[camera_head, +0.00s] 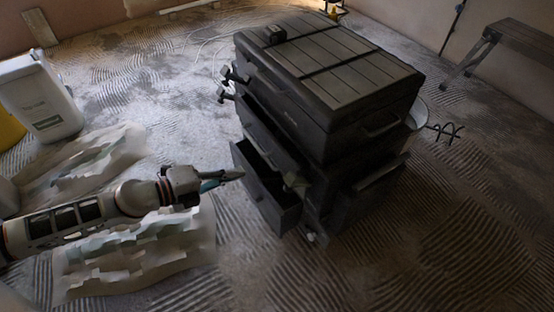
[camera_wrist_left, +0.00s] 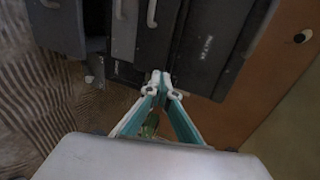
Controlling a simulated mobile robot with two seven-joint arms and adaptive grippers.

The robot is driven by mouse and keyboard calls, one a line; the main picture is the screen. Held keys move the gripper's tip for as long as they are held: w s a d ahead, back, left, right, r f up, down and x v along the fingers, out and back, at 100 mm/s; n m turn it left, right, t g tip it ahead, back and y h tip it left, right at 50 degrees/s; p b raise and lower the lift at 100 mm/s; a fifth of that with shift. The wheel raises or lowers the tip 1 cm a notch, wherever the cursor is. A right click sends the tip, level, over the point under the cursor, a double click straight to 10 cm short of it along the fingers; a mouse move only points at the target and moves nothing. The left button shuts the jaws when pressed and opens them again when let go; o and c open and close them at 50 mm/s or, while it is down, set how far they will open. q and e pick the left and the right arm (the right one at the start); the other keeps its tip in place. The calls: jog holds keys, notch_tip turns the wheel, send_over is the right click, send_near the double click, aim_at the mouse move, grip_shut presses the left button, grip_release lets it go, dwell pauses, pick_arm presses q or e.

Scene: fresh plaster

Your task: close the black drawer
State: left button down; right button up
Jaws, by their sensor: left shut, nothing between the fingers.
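The black drawer (camera_head: 266,196) sticks out, open, from the lower left side of a dark tool chest (camera_head: 345,65). Something small and pale shows near its inner right end; I cannot tell what. My left gripper (camera_head: 238,174) is shut and empty, with its tips by the drawer's front in the head view; I cannot tell whether they touch it. In the left wrist view the shut teal fingers (camera_wrist_left: 158,78) point at the dark fronts of the chest (camera_wrist_left: 205,45), which carry pale lettering and grey handles. My right gripper is not in view.
A white jug (camera_head: 40,95) stands at the left. Crumpled pale sheeting (camera_head: 140,262) lies on the ridged floor under my left arm. A bench (camera_head: 515,40) stands at the far right. The floor in front of the chest is clear.

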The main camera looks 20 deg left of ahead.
pick_arm(q)
send_near(289, 154)
jog(key=w+d+f, duration=0.2)
jog(key=shift+w+d+f, duration=0.1)
jog(key=shift+w, duration=0.2)
jog(key=shift+w+d+f, duration=0.1)
jog(key=shift+w+d, duration=0.3)
jog(key=shift+w, duration=0.15)
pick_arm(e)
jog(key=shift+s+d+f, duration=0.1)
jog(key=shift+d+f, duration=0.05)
pick_arm(q)
jog(key=shift+w+d, duration=0.2)
jog(key=shift+w, duration=0.05)
jog(key=w+d, duration=0.1)
jog(key=w+d+p, duration=0.1)
jog(key=w, duration=0.1)
jog(key=shift+r, duration=0.2)
jog(key=shift+w+d+f, duration=0.15)
jog(key=shift+d, duration=0.15)
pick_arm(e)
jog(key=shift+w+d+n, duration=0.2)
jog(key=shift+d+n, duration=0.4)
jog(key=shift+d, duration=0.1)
pick_arm(q)
jog(key=shift+f, duration=0.1)
